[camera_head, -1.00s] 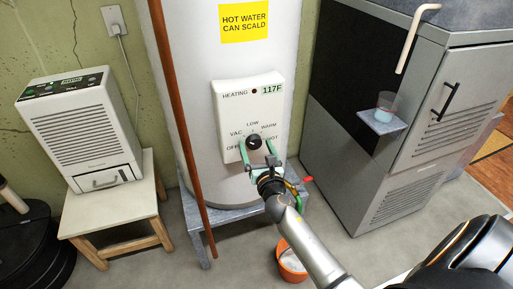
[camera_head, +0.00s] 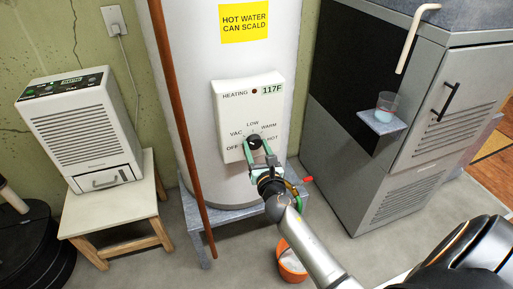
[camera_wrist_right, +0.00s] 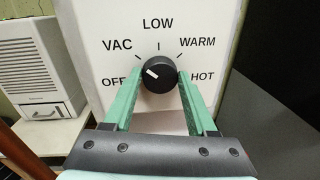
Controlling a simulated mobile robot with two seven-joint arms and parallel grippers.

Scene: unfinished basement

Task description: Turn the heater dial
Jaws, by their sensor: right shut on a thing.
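The heater dial (camera_head: 254,143) is a round black knob on the white control panel (camera_head: 232,98) of the water heater. In the right wrist view the dial (camera_wrist_right: 158,75) has a short white mark pointing left and slightly up, between OFF and VAC. Labels OFF, VAC, LOW, WARM and HOT arc around it. My right gripper (camera_head: 259,150) has green fingers, one on each side of the dial, and is shut on it. The fingertips also show in the wrist view (camera_wrist_right: 159,83). My left gripper is not in view.
The panel reads 117F. A reddish-brown pipe (camera_head: 179,110) runs down left of the panel. A grey cabinet (camera_head: 425,120) with a cup (camera_head: 387,105) on its shelf stands right. A dehumidifier-like unit (camera_head: 85,135) sits on a stool left. An orange bucket (camera_head: 291,263) is below my arm.

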